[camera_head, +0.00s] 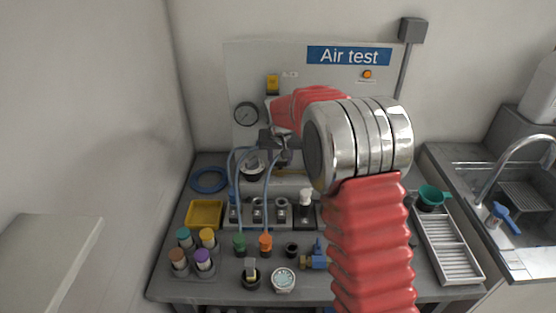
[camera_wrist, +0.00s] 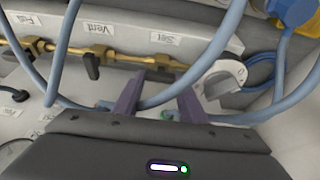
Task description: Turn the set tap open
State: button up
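In the wrist view a brass pipe (camera_wrist: 125,57) runs along a pale panel with labels. The "Set" label (camera_wrist: 165,38) is above its right part, and the "Vent" label (camera_wrist: 97,28) is further left. A tap with a black handle (camera_wrist: 92,66) hangs below the Vent label. The set tap is small and dark below its label, and its handle angle is unclear. In the head view my gripper (camera_head: 281,157) is partly hidden by my arm.
Blue hoses (camera_wrist: 210,58) loop close around my fingers. In the head view a gauge (camera_head: 246,114) and an orange lamp (camera_head: 367,74) are on the board. A yellow tray (camera_head: 204,227), several capped pots and a white rack (camera_head: 446,246) stand on the bench. A sink is at right.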

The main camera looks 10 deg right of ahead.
jog(key=o, duration=0.4)
jog(key=shift+o, duration=0.2)
jog(key=shift+r, duration=0.15)
jog(key=v, duration=1.3)
jog(key=shift+s+r, duration=0.15)
jog(key=shift+r, duration=0.05)
